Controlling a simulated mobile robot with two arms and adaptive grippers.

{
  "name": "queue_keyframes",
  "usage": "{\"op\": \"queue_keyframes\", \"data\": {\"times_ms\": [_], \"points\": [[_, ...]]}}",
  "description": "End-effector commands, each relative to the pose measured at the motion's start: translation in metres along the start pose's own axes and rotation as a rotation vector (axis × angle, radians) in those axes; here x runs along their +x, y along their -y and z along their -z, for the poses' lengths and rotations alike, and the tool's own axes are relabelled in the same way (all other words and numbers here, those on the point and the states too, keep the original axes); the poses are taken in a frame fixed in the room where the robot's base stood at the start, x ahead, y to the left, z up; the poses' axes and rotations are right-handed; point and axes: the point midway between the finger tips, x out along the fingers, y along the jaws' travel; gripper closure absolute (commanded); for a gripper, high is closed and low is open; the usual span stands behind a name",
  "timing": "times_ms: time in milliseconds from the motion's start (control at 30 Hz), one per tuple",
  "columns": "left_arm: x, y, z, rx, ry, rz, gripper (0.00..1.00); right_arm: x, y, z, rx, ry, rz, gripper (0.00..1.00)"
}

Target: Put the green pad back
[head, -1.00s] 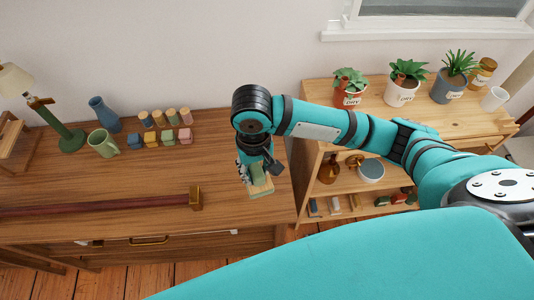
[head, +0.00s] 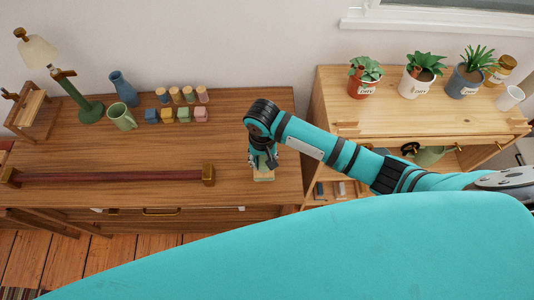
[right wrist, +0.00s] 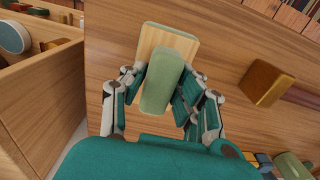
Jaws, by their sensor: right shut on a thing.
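The green pad (right wrist: 162,82) is a rounded, light green block, seen in the right wrist view between the fingers of my right gripper (right wrist: 158,88). The fingers are shut on its sides. A pale wooden plate with a green edge (right wrist: 168,42) shows just beyond and partly under the pad; I cannot tell whether they touch. In the head view my right gripper (head: 262,162) is low over the right end of the brown dresser (head: 235,130), with the plate (head: 264,175) below it. The pad is mostly hidden there. My left gripper is not in view.
A dark red bar with brass ends (head: 110,177) lies left of the gripper. Small coloured blocks (head: 183,115), pegs, a green mug (head: 121,117), a blue vase (head: 122,88) and a lamp (head: 62,75) stand farther back. A shelf unit (head: 410,115) with potted plants is at right.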

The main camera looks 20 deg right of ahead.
Motion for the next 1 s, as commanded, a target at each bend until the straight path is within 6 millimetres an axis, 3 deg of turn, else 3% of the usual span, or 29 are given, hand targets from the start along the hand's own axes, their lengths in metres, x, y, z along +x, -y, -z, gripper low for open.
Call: {"op": "queue_keyframes", "data": {"times_ms": [300, 533, 933, 967, 1000], "points": [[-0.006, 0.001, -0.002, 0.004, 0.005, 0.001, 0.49, 0.002, -0.013, 0.034, 0.001, -0.001, -0.001, 1.00], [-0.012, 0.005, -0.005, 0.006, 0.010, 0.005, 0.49, 0.035, -0.011, 0.030, -0.001, 0.000, 0.000, 1.00], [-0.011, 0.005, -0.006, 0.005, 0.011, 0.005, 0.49, 0.042, -0.011, 0.030, -0.001, 0.000, 0.001, 1.00], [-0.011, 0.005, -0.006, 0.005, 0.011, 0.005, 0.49, 0.041, -0.011, 0.030, -0.002, 0.000, 0.001, 0.67], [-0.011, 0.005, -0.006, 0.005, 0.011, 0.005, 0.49, 0.041, -0.011, 0.030, -0.002, 0.000, 0.001, 0.62]]}}
